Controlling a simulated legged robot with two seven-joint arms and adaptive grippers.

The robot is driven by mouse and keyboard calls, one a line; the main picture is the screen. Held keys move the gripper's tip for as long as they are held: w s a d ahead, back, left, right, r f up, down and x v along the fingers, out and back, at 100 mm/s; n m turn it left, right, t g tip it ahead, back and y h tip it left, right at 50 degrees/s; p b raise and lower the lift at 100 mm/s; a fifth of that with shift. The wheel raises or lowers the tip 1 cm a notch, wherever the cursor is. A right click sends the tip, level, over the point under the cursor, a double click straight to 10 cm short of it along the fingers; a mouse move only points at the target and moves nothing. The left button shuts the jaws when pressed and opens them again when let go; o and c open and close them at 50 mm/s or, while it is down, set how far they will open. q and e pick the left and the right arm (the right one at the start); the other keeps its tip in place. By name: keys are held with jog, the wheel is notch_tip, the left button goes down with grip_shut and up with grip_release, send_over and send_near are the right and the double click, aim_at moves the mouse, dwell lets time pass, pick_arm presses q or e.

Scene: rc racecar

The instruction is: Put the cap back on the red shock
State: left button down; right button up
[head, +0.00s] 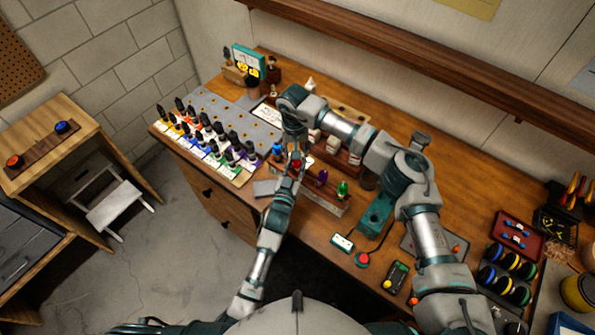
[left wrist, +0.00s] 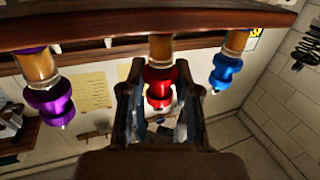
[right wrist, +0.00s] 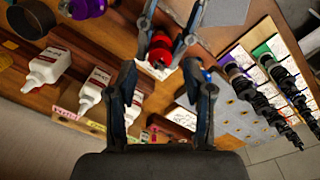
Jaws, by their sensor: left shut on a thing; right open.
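The red shock (left wrist: 160,88) stands in a wooden rack (left wrist: 120,28), its amber body towards the rack and its red part outward. My left gripper (left wrist: 158,82) is shut around the red part. In the right wrist view the same red part (right wrist: 159,50) sits between the left gripper's fingers. I cannot tell a separate cap from the red shock's own end. My right gripper (right wrist: 167,82) is open and empty, with its fingertips close to the red part. In the head view both grippers meet at the red shock (head: 296,163), partly hidden by the arms.
A blue shock (left wrist: 226,72) and a purple shock (left wrist: 50,100) flank the red one. A green one (head: 342,189) stands further along.

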aim_at(297, 167)
notch_tip(297, 167, up, 2)
jog(key=shift+c, duration=0.4)
jog(key=shift+r+n, duration=0.55)
jog(key=shift+n, duration=0.15)
notch_tip(297, 167, up, 2)
jog(key=n, duration=0.4)
jog(key=shift+s+r, duration=0.1)
jog(key=shift+r, duration=0.05)
jog(key=shift+f, duration=4)
